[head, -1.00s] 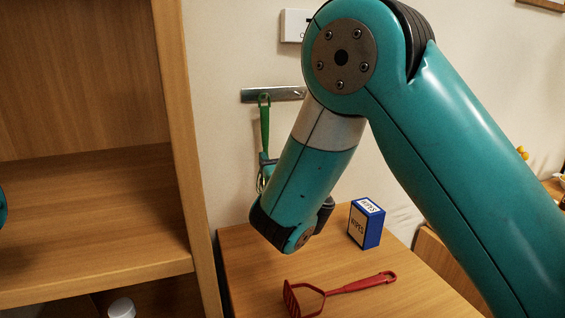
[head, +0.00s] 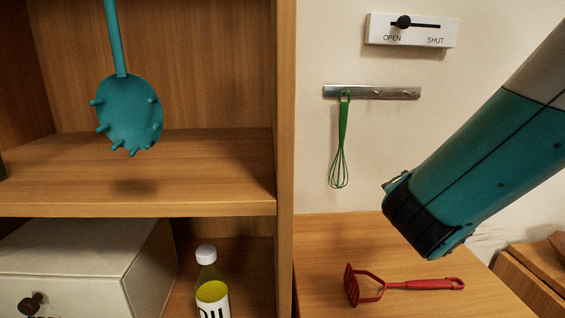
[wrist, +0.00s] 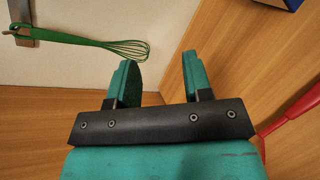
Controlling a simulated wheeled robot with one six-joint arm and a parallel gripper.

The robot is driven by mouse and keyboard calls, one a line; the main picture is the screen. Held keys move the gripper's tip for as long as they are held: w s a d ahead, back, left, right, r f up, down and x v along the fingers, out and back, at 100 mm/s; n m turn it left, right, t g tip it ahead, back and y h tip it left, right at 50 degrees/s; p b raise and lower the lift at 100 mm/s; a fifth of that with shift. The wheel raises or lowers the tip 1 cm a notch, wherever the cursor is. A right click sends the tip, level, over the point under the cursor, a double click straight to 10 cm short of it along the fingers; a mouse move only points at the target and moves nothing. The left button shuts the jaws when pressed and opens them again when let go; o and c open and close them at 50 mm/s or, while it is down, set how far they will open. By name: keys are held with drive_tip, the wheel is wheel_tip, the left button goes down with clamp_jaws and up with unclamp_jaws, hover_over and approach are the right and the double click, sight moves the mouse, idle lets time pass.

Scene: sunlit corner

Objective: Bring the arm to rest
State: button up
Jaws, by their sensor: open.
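My gripper (wrist: 158,80) is open and empty in the wrist view, its two teal fingers apart with bare wall and wood between them. In the head view my arm reaches in from the right and its wrist end is above the table; the fingers are mostly hidden there. A green whisk (head: 340,140) hangs from a metal hook rail (head: 372,92) on the wall, left of my wrist. The whisk also shows in the wrist view (wrist: 110,45), beyond the fingers and apart from them.
A red masher (head: 410,285) lies on the wooden table (head: 320,245) below my wrist. A slider panel (head: 412,30) is above the rail, its knob near OPEN. In the shelf at left are a hanging teal spoon (head: 130,112), a box (head: 90,265) and a bottle (head: 210,290).

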drive_tip(key=s+a+m+g+y, duration=0.4)
drive_tip(key=s+m+g, duration=0.3)
drive_tip(key=s, duration=0.6)
drive_tip(key=s+a+m+g+y, duration=0.4)
drive_tip(key=s+a+m+g, duration=0.2)
drive_tip(key=s, duration=0.8)
drive_tip(key=m+g, duration=0.1)
drive_tip(key=m, duration=0.1)
drive_tip(key=shift+s+a+m+p, duration=0.15)
drive_tip(key=shift+s+m+p, duration=0.15)
drive_tip(key=shift+m+p, duration=0.1)
